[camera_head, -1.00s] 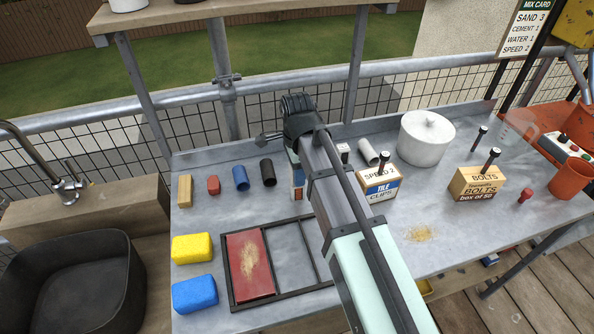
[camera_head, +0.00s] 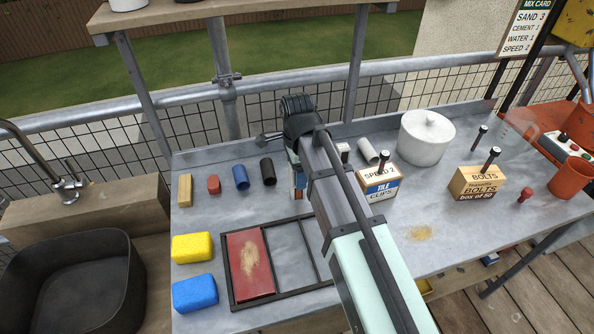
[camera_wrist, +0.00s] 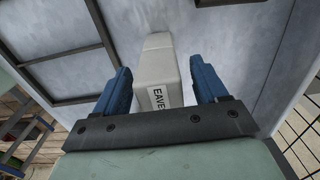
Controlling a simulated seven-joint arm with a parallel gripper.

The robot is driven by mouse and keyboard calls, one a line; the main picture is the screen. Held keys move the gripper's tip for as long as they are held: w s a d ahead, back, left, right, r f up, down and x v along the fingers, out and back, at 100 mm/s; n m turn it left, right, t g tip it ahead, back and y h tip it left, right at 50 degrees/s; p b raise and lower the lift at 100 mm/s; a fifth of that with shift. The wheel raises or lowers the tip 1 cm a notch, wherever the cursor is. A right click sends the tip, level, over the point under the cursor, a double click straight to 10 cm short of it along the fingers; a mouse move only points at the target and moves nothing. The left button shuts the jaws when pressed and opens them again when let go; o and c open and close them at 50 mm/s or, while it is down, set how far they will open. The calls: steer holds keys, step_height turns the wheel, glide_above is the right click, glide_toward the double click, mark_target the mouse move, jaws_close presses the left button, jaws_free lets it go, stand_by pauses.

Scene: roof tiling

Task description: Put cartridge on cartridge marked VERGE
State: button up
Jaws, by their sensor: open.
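A pale grey block-like cartridge marked EAVES (camera_wrist: 160,58) shows in the wrist view, between the two blue fingers of my gripper (camera_wrist: 159,82). The fingers are open, one on each side, with a visible gap on the right; I cannot tell whether either touches it. In the head view my arm hides most of the gripper and this cartridge. A small pale block with a dark mark (camera_head: 343,152) and a light grey cylinder (camera_head: 368,151) lie right of my arm. No label reading VERGE is legible in either view.
A red panel (camera_head: 238,278) lies in a dark divided frame (camera_head: 226,270). Yellow (camera_head: 192,248) and blue (camera_head: 195,293) sponges are left of it. A tile clips box (camera_head: 380,188), white lidded pot (camera_head: 427,138) and bolts box (camera_head: 477,184) stand to the right.

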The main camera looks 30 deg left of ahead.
step_height(320, 180, up, 12)
steer(key=shift+r, duration=0.1)
stand_by(0.5)
